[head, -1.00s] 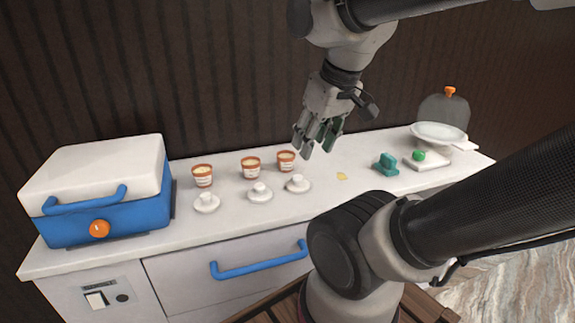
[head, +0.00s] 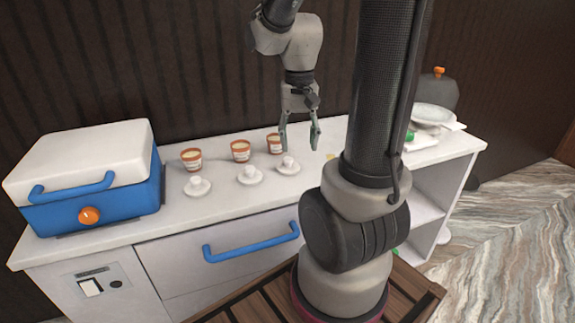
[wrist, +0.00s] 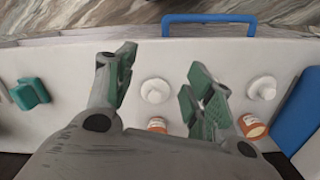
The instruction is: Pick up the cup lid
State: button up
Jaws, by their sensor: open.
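Three white cup lids with round knobs lie in a row on the counter: left (head: 198,186), middle (head: 250,175) and right (head: 288,165). My gripper (head: 300,145) is open and empty, pointing down above the counter near the right lid. In the wrist view that lid (wrist: 155,91) shows between the two spread fingers of my gripper (wrist: 160,82), below them and apart. The left lid (wrist: 263,88) also shows there; the right-hand finger appears to hide the middle one. Three orange-brown cups (head: 191,159) stand behind the lids.
A blue and white cooler box (head: 95,180) stands at the counter's left end. A teal object (wrist: 31,92) lies at the left in the wrist view. A white plate (head: 432,115) is at the right end. A blue drawer handle (head: 250,241) juts from the front.

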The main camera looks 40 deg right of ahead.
aim_at(290, 159)
jog(key=w+d+f+m, duration=0.1)
jog(key=w+m, duration=0.2)
jog(key=m, duration=0.1)
jog(key=w+d+f+m, duration=0.1)
jog(key=w+f+m, duration=0.1)
jog(key=w+m, duration=0.1)
jog(key=w+d+f+m, duration=0.2)
jog(key=m, duration=0.4)
jog(key=shift+w+f, duration=0.2)
jog(key=shift+w, duration=0.2)
jog(key=shift+w+r+m, duration=0.15)
jog(key=shift+w+m, duration=0.15)
jog(key=shift+m, duration=0.9)
jog(key=shift+w+d+m, duration=0.1)
jog(key=shift+w+m, duration=0.05)
jog(key=shift+m, duration=0.95)
jog(key=shift+f, duration=0.3)
jog(key=f, duration=0.7)
jog(key=shift+w+d+f, duration=0.15)
jog(key=shift+d, duration=0.1)
jog(key=c, duration=0.8)
